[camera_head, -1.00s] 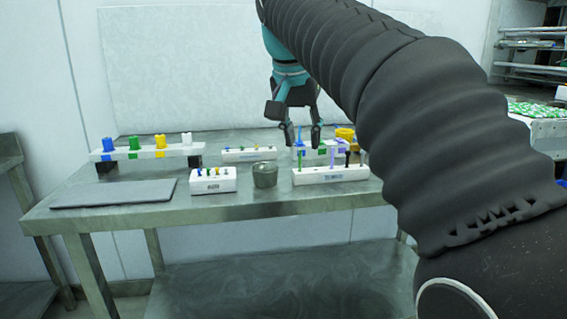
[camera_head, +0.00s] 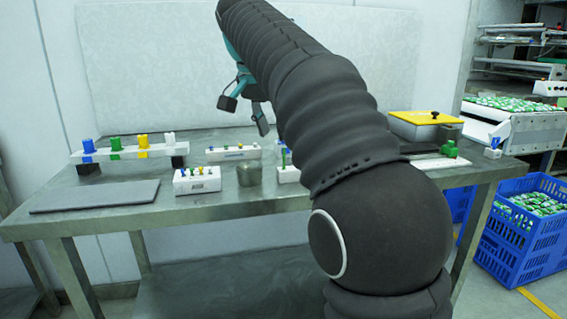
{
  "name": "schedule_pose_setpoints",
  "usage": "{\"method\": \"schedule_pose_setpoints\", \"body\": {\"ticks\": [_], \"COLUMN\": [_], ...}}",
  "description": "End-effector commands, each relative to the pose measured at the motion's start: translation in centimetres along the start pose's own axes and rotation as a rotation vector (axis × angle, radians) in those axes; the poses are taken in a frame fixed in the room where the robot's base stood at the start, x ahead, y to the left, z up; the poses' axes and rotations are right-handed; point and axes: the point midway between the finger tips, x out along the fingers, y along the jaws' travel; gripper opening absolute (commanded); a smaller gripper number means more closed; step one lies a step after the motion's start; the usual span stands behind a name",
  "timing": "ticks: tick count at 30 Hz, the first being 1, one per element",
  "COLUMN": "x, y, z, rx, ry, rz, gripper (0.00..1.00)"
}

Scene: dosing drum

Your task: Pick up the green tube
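A green tube (camera_head: 116,146) stands upright in a raised white rack (camera_head: 105,157) at the back left of the table, between a blue (camera_head: 88,148) and a yellow tube (camera_head: 143,143). A white one (camera_head: 170,139) stands at the rack's right end. My gripper (camera_head: 246,115) is above the table's back middle, right of this rack and higher than it. Its fingers are spread, with nothing seen between them. My arm hides part of it and much of the right-hand racks. Another green piece (camera_head: 450,149) stands on the table's right side.
Small white racks (camera_head: 197,181) with thin tubes and a grey pot (camera_head: 249,175) stand mid-table. A grey mat (camera_head: 95,196) lies bare at front left. A yellow-lidded box (camera_head: 426,119) is at back right. Blue crates (camera_head: 520,232) stand right of the table.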

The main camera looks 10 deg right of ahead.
Motion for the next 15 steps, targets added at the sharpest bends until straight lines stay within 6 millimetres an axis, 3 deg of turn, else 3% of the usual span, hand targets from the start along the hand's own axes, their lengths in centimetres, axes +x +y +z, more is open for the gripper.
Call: {"method": "schedule_pose_setpoints", "body": {"ticks": [3,15], "x": [1.7,5.0], "y": [0.1,0.6], "z": [0.0,-0.3], "rx": [0.000,0.002], "ry": [-0.001,-0.001], "rz": [0.002,0.002], "gripper": [0.37,0.37]}}
